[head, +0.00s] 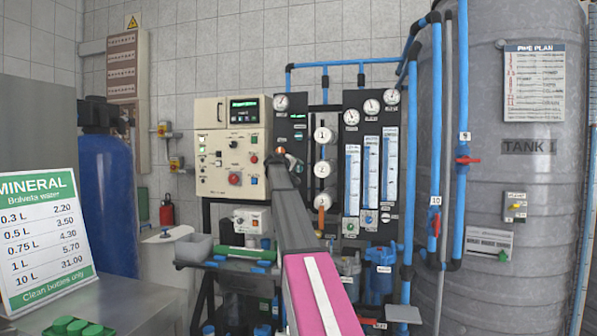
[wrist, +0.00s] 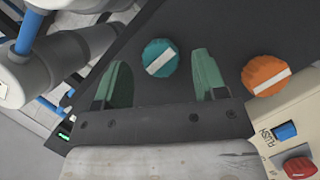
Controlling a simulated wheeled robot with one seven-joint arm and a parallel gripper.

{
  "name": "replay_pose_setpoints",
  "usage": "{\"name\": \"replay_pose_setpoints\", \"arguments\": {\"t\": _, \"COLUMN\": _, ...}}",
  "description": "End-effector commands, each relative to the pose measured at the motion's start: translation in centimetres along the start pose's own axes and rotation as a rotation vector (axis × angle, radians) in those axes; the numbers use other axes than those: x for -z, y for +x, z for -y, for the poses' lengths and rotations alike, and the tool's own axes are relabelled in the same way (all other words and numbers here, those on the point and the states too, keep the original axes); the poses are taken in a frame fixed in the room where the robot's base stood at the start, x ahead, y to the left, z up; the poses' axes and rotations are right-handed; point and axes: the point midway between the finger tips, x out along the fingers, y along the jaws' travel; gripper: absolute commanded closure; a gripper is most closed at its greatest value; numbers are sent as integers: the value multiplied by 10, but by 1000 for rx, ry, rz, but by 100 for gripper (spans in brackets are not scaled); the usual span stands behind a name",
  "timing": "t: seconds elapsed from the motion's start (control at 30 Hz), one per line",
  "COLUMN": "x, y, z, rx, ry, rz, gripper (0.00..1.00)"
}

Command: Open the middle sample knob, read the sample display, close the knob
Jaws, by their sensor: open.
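In the wrist view a teal knob (wrist: 160,58) with a white diagonal bar sits on a dark panel (wrist: 225,28). An orange knob (wrist: 265,75) with a white bar is to its right. I see only these two knobs there and cannot tell which is the middle one. My gripper (wrist: 160,66) is open, its two green fingers on either side of the teal knob; I cannot tell if they touch it. In the head view my arm reaches the panel and hides much of that area. A small lit display (head: 297,117) is high on the panel, unreadable.
A cream control box (head: 231,146) with its own lit screen and buttons is left of the panel. Gauges and flow tubes (head: 370,170) are to the right, then blue pipes (head: 435,120) and a large grey tank (head: 495,190).

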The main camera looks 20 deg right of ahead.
Motion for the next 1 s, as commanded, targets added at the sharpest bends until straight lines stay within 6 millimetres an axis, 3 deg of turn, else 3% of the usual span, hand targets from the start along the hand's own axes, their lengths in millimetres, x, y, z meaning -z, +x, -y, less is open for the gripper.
{"name": "replay_pose_setpoints", "arguments": {"t": 0.2, "x": 0, "y": 26, "z": 0, "rx": 0, "ry": 0, "rz": 0, "gripper": 35}}
{"name": "replay_pose_setpoints", "arguments": {"t": 0.47, "x": 0, "y": 28, "z": 1, "rx": 1, "ry": 0, "rz": 0, "gripper": 35}}
{"name": "replay_pose_setpoints", "arguments": {"t": 0.5, "x": 0, "y": 28, "z": 1, "rx": 1, "ry": 0, "rz": 0, "gripper": 38}}
{"name": "replay_pose_setpoints", "arguments": {"t": 0.63, "x": 0, "y": 28, "z": 1, "rx": 1, "ry": 0, "rz": 0, "gripper": 80}}
{"name": "replay_pose_setpoints", "arguments": {"t": 0.67, "x": 0, "y": 28, "z": 1, "rx": 1, "ry": 0, "rz": 0, "gripper": 84}}
{"name": "replay_pose_setpoints", "arguments": {"t": 1.0, "x": 0, "y": 27, "z": 0, "rx": 14, "ry": 30, "rz": 0, "gripper": 84}}
